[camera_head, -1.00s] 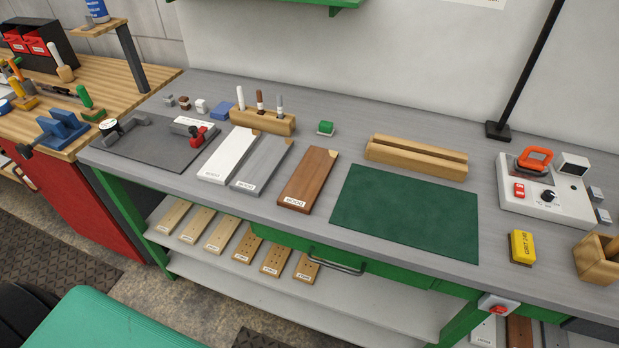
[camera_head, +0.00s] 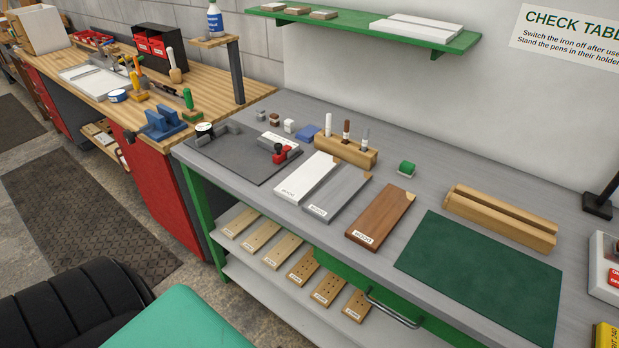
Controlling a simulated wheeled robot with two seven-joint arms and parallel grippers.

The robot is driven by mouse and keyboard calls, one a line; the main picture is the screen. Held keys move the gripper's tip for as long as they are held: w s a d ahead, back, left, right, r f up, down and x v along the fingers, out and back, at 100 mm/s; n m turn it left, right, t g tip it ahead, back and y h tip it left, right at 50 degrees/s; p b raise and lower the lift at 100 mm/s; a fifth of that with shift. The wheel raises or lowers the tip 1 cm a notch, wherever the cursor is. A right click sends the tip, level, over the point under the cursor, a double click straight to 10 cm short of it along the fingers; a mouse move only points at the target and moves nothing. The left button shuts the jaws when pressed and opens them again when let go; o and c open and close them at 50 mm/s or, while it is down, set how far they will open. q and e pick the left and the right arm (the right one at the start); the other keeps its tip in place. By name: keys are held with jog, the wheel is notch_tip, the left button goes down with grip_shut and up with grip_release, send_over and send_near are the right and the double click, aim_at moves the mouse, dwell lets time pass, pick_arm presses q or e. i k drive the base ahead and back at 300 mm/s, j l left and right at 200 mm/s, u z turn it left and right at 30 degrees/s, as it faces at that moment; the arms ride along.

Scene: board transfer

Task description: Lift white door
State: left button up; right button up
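The white door (camera_head: 308,179) is a flat white board with a label at its near end. It lies flat on the grey workbench (camera_head: 430,188), left of a grey board (camera_head: 339,193) and a brown board (camera_head: 381,216). The white and grey boards lie close side by side; I cannot tell if they touch. Neither of my grippers is in view.
A wooden pen holder (camera_head: 345,151) stands behind the boards. A green mat (camera_head: 480,275) and a grooved wooden block (camera_head: 500,217) are to the right.

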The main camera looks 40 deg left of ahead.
aim_at(304, 181)
jog(key=j+z, duration=0.25)
jog(key=j, duration=1.2)
